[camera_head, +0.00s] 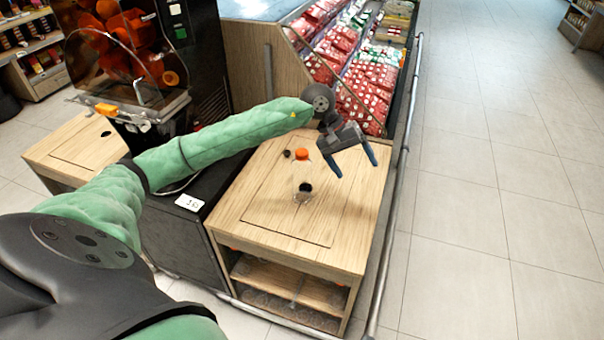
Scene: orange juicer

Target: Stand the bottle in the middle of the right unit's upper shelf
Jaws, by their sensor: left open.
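A dark round spot shows on or through the bottle. My left gripper (356,169) is open, with nothing between its two blue-tipped fingers. My right gripper is not in view.
An orange juicer (125,50) stands left of the unit, with another wooden counter (75,150) beyond. A small dark round thing (287,153) is behind the bottle. A metal rail (385,240) runs along the unit's right side. The tiled floor to the right is clear.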

